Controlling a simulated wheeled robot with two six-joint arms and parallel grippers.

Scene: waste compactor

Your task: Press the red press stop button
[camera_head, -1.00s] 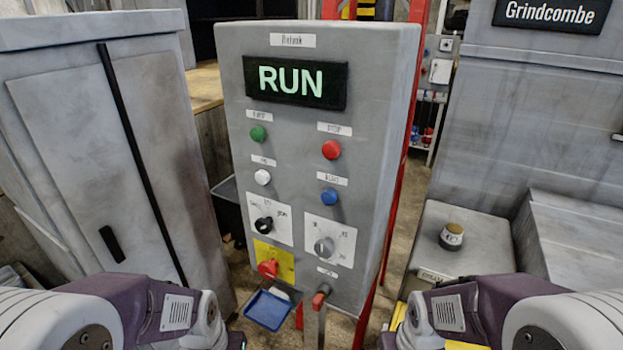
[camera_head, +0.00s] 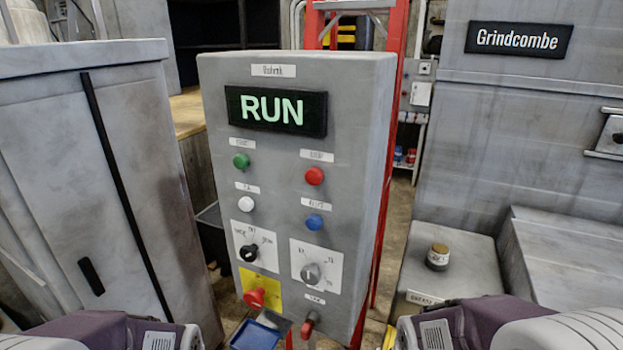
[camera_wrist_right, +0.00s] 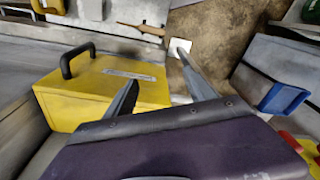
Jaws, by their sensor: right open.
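The red stop button (camera_head: 314,176) is on the right side of the grey control panel (camera_head: 355,130), below the display and above a blue button (camera_head: 314,222). The display (camera_head: 277,110) reads RUN in green letters. A green button (camera_head: 241,160) is left of the red one, with a white button (camera_head: 246,204) below it. In the right wrist view my right gripper (camera_wrist_right: 155,72) is open, its two fingers apart with nothing between them. Both of my arms show at the bottom of the head view, low and away from the button. My left gripper is out of the frame.
Below the buttons are a black selector (camera_head: 249,253), a grey dial (camera_head: 311,273) and a red emergency knob (camera_head: 255,298) on a yellow plate. A grey cabinet (camera_head: 45,170) stands left. A yellow box (camera_wrist_right: 105,88) shows in the wrist view.

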